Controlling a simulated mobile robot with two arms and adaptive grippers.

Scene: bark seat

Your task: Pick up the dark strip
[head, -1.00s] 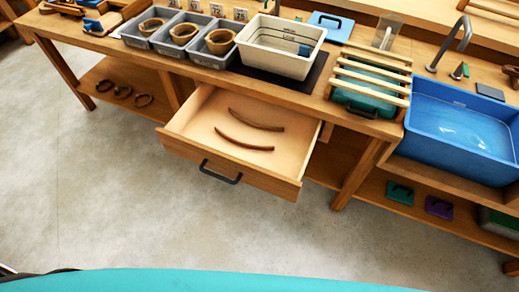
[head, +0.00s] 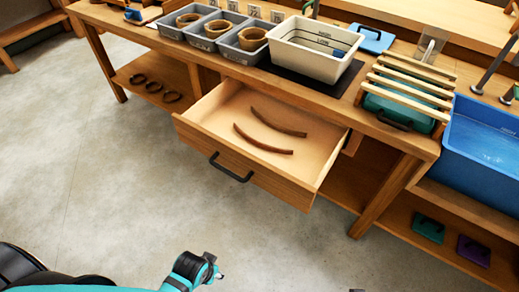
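Two curved brown strips lie in the open drawer (head: 215,118), apart from each other. The back strip (head: 279,124) and the front strip (head: 262,141) look close in colour, and I cannot tell surely which is the dark one. My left gripper (head: 212,268) is at the bottom of the head view, low in front of the drawer and well away from the strips. Its fingers are too small to read. A tiny grey tip at the bottom edge, right of centre, may be my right gripper (head: 357,290); the rest is cut off.
The drawer has a dark handle (head: 231,169). On the bench above stand grey bins (head: 239,52) with bark rings, a white tub (head: 312,60), a slatted rack (head: 405,90) and a blue basin (head: 480,145). Dark rings (head: 154,87) lie on the lower shelf. The floor in front is clear.

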